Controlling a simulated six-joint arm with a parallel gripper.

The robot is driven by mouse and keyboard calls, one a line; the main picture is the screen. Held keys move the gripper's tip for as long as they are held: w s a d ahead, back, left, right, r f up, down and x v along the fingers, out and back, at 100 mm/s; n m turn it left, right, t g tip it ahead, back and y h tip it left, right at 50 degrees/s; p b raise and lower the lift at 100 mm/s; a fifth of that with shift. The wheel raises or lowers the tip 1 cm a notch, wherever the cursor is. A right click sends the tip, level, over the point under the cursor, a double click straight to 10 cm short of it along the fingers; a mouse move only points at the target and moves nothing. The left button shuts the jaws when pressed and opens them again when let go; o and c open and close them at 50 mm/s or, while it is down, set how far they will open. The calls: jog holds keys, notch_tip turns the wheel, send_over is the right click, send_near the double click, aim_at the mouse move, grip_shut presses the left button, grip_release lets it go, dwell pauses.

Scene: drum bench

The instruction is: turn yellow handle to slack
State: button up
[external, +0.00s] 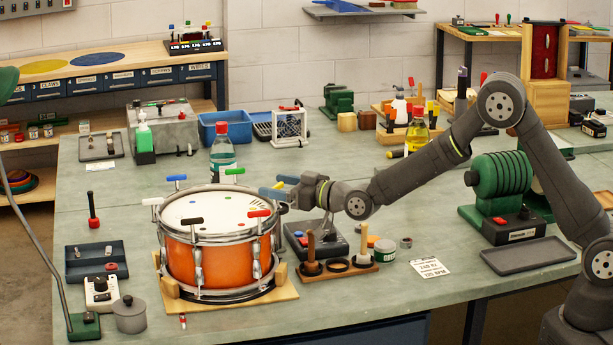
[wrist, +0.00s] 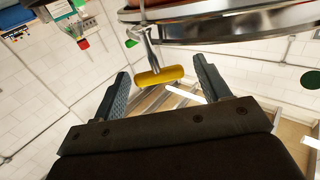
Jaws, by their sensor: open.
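The yellow handle (wrist: 160,77) is a short bar on a metal rod at the drum's rim. In the wrist view it lies between the two fingers of my gripper (wrist: 159,68), with a gap on each side. My gripper (external: 272,187) is open at the right side of the orange drum (external: 209,262). I cannot make out the yellow handle in the external view, where my gripper covers that part of the rim. The drum stands upright, with its metal rim (wrist: 235,28) showing in the wrist view.
Other handles stand around the rim: blue (external: 176,178), green (external: 235,171), red (external: 259,213), black (external: 192,221) and white (external: 153,201). A bottle (external: 222,158) stands behind the drum. A dark box (external: 318,243) and a wooden peg stand (external: 342,268) are to the right.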

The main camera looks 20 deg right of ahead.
jog(key=shift+w+a, duration=0.2)
jog(key=c, duration=1)
jog(key=shift+n+g+y, duration=0.4)
jog(key=shift+g, duration=0.1)
jog(key=shift+o, duration=0.2)
jog(key=shift+w+n+g+y, duration=0.1)
jog(key=shift+n+g+y, duration=1.15)
jog(key=shift+g, duration=0.55)
jog(key=shift+n+g+y, duration=0.65)
jog(key=shift+n+g, duration=1.4)
jog(key=shift+g, duration=0.85)
jog(key=shift+n+g, duration=0.3)
jog(key=shift+g, duration=0.2)
jog(key=shift+r, duration=0.1)
